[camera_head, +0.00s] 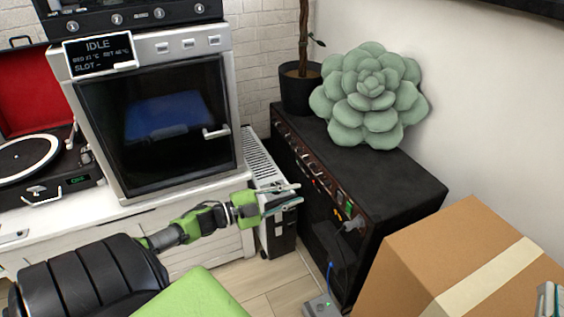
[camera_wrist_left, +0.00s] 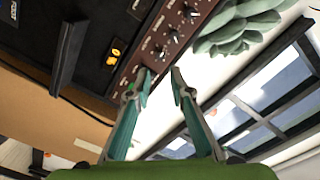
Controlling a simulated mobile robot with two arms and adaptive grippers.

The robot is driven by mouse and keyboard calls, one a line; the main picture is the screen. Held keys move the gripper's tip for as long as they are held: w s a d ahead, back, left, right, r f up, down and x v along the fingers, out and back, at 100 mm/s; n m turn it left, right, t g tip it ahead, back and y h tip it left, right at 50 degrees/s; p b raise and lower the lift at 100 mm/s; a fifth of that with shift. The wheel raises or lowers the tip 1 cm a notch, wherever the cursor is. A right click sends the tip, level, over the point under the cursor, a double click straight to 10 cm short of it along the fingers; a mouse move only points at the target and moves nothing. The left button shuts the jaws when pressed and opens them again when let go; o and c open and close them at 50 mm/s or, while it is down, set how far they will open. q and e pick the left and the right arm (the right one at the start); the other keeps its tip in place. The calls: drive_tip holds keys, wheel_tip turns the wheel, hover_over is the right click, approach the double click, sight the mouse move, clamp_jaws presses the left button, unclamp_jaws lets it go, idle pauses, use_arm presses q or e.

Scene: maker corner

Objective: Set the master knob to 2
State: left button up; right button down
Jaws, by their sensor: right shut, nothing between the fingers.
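The black amplifier (camera_head: 395,197) stands against the wall in the head view, with a brown control strip (camera_head: 298,153) along its front edge. In the left wrist view several silver-topped knobs (camera_wrist_left: 174,36) sit in a row on the brown panel. The labels are too small to read, so I cannot tell which is the master knob or where it points. My left gripper (camera_head: 294,194) is in front of the panel; its fingers (camera_wrist_left: 161,75) are apart and empty, with the tips close to the lower end of the knob row. My right gripper (camera_head: 548,300) barely shows at the right edge, shut and empty.
A green succulent (camera_head: 370,95) sits on the amplifier. A cardboard box (camera_head: 440,255) stands in front at the right. A cable plugs into the amplifier's front near a grey pedal (camera_head: 321,305). A 3D printer (camera_head: 155,110) and a record player (camera_head: 35,160) are at the left.

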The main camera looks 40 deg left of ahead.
use_arm(q)
drive_tip(key=v, duration=0.3)
drive_tip(key=shift+s, duration=0.1)
drive_tip(key=shift+s+a, duration=0.1)
idle(0.5)
